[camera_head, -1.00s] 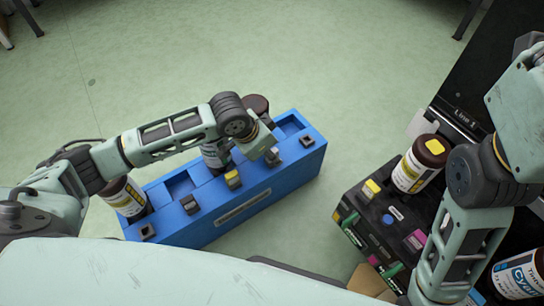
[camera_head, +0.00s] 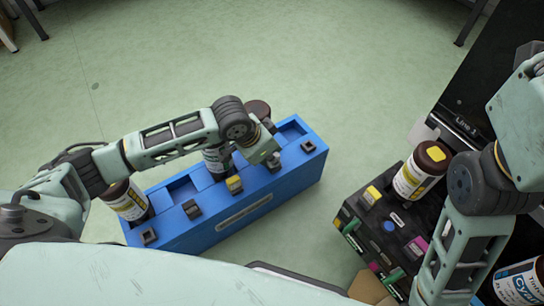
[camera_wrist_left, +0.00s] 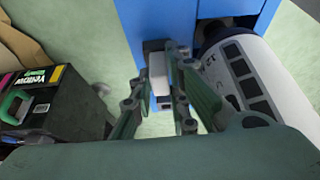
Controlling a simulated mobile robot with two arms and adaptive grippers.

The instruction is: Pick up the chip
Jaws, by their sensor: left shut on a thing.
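The chip (camera_wrist_left: 158,72) is a small pale grey block at the front edge of the blue rack (camera_head: 290,185). My left gripper (camera_wrist_left: 168,95) is shut on it, with one green finger on each side. In the head view my left gripper (camera_head: 268,158) is at the rack's front edge, right of the yellow chip (camera_head: 234,184), and mostly hides the grey chip. I cannot tell whether the chip is clear of its slot. My right arm shows on the right, but its gripper is out of view.
A white-labelled bottle (camera_wrist_left: 245,80) stands in the rack close beside my left gripper. Another bottle (camera_head: 127,200) stands at the rack's left end. On the right, a black machine (camera_head: 400,215) carries a yellow-capped bottle (camera_head: 420,172). Green floor lies between.

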